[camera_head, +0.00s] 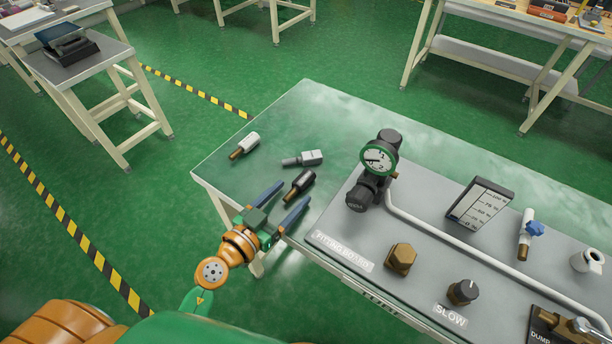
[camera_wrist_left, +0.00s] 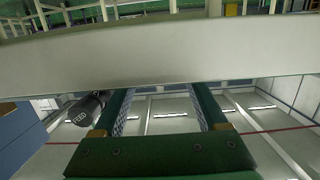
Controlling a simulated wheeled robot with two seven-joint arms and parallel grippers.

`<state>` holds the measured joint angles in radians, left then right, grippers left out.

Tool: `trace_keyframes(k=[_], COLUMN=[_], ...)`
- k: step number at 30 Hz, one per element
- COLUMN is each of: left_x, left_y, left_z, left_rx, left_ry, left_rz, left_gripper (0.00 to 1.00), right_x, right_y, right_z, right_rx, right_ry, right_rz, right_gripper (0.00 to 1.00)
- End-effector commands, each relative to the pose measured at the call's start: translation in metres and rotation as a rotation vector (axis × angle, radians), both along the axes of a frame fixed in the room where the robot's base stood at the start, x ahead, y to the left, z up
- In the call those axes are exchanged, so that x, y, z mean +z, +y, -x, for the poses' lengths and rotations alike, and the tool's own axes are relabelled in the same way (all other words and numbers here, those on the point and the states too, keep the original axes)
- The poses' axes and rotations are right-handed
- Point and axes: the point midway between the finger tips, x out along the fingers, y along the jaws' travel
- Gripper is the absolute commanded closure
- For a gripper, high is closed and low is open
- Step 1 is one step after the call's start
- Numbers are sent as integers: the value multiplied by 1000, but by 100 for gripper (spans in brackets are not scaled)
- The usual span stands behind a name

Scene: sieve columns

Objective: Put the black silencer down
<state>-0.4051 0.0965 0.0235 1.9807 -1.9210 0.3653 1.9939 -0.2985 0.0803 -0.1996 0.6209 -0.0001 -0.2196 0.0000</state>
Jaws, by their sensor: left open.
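My right gripper is not in view.
A white silencer (camera_head: 246,144) and a grey fitting (camera_head: 304,159) lie beyond the black one. The fitting board (camera_head: 330,231) with a gauge regulator (camera_head: 376,170) takes up the table's right side. The table (camera_head: 310,110) is clear at the back left.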

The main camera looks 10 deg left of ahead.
Motion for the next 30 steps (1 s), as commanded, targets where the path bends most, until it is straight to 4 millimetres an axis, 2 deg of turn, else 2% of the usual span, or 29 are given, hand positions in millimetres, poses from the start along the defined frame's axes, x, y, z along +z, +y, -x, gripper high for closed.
trace_keyframes(k=[3, 6, 13, 14, 22, 30], left_x=[-1, -4, -5, -5, -5, -4], left_y=[-8, -13, -15, -14, -14, -14], left_z=[-24, -38, -41, -41, -41, -41], left_rx=[-1, 1, 1, 1, 0, 0], left_ry=[-5, -3, 0, 0, 0, 0], left_rz=[1, 1, 1, 1, 1, 1], left_gripper=[25, 25, 25, 28, 100, 100], right_x=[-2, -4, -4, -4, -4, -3], right_y=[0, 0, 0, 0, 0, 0], right_z=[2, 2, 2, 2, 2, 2], right_rx=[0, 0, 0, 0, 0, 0], right_ry=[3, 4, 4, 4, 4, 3], right_rz=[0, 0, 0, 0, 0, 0], right_gripper=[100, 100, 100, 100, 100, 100])
